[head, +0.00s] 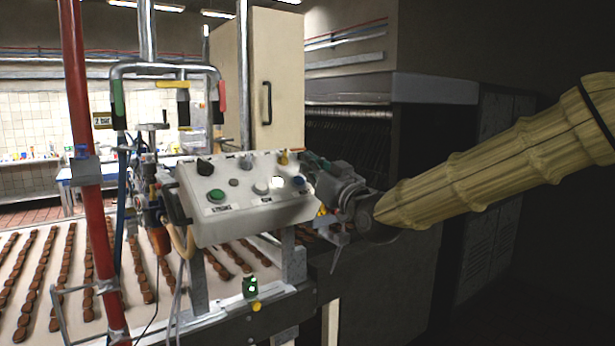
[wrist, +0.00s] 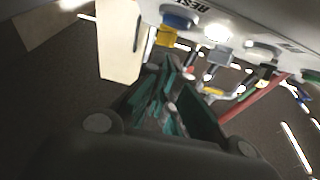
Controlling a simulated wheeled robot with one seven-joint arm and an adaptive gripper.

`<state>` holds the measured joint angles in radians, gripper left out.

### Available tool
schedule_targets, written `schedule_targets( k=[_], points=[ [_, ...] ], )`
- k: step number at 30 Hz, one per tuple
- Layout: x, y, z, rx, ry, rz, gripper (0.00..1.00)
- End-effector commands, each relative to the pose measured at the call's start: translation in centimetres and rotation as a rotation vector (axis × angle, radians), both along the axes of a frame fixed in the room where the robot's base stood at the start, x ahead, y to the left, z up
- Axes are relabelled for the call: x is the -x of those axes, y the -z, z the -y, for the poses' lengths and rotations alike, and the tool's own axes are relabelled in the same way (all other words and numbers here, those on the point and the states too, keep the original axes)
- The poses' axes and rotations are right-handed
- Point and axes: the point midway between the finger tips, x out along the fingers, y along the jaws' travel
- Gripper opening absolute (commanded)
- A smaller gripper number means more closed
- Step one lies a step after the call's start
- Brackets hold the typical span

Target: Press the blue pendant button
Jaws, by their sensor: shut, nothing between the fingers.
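The blue pendant button (head: 299,181) sits at the right end of the pale grey pendant panel (head: 235,218). In the wrist view the blue button (wrist: 178,18) is at the top, beside a partly readable label. My gripper (head: 308,160) has dark green fingers and is at the panel's right end, close to the blue button and behind it in the head view. In the wrist view my gripper (wrist: 172,72) is shut and empty, pointing below the panel's face in the picture. No contact with the button shows.
The panel also holds a green button (head: 216,195), a white button (head: 261,187), a black knob (head: 204,166) and a yellow knob (head: 284,156). A red pipe (head: 88,160) stands at left. A conveyor (head: 55,255) with brown biscuits runs behind and below.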

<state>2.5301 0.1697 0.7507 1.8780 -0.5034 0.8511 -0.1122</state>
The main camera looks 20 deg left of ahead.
Motion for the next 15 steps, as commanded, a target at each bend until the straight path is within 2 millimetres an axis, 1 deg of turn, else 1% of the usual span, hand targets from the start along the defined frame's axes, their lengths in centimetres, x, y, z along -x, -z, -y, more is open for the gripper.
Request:
schedule_targets(
  k=[2,9,15],
  points=[
    [0.9,0.6,1.2,-0.002,0.001,0.001,0.0],
    [3.6,1.5,4.8,-0.004,0.004,0.003,0.0],
    [5.3,2.0,6.8,-0.004,0.004,0.005,0.0]
  ],
)
